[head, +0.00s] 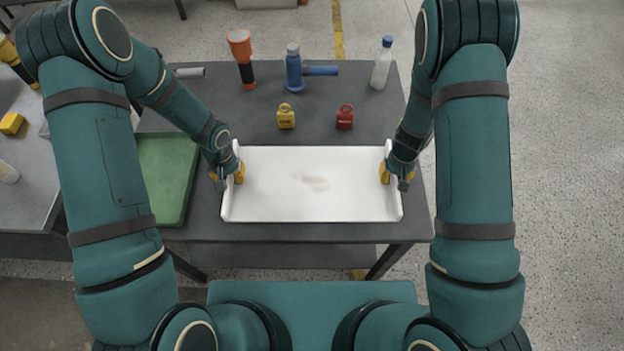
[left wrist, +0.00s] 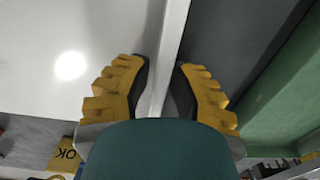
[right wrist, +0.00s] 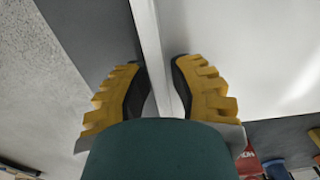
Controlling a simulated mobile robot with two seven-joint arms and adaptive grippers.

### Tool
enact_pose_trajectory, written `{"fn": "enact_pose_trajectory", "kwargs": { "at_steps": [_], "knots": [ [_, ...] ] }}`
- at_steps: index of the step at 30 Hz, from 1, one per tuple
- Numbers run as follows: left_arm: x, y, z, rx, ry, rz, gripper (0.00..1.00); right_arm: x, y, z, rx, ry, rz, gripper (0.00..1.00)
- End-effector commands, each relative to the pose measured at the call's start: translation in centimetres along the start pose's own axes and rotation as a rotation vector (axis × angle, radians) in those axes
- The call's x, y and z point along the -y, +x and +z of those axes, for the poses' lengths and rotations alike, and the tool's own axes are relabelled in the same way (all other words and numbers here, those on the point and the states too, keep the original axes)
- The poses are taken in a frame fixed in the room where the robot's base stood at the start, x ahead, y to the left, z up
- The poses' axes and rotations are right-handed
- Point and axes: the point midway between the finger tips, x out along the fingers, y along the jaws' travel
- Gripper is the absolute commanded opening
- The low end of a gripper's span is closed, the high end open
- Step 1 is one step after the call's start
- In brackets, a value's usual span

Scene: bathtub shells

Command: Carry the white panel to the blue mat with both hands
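The white panel (head: 270,205) lies flat on the dark grey table, with raised walls at its left and right ends. My left gripper (head: 228,175) is at its left wall, one finger inside and one outside. The wall passes between the fingers in the left wrist view (left wrist: 164,85), and they look spread around it. My right gripper (head: 397,175) straddles the right wall in the same way, also seen in the right wrist view (right wrist: 157,75). Finger contact with the walls is hard to judge.
Behind the panel stand yellow (head: 286,117) and red (head: 345,117) weights, a blue tool (head: 294,70), an orange-topped item (head: 241,55) and a bottle (head: 382,65). A side table (head: 30,190) is at the left. Floor (head: 570,200) is open at the right.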

Motion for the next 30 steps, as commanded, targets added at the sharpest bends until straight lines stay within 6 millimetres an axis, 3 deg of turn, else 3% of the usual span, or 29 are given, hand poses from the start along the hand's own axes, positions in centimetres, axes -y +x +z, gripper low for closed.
{"fn": "enact_pose_trajectory", "kwargs": {
  "at_steps": [12, 13, 15, 30],
  "knots": [
    [0.02, 0.71, -0.02, -0.001, -0.001, 0.000, 0.21, 0.05, 0.70, 0.00, 0.000, -0.001, -0.001, 0.21],
    [0.02, 0.70, -0.02, -0.001, -0.001, 0.000, 0.24, 0.05, 0.70, 0.00, 0.000, -0.001, -0.001, 0.24],
    [0.01, 0.69, -0.02, -0.001, -0.001, 0.000, 0.00, 0.05, 0.69, 0.00, 0.000, -0.001, -0.001, 0.00],
    [0.00, 0.69, -0.01, -0.001, -0.001, 0.000, 0.00, 0.03, 0.69, 0.01, 0.000, -0.001, 0.000, 0.00]
  ]
}}
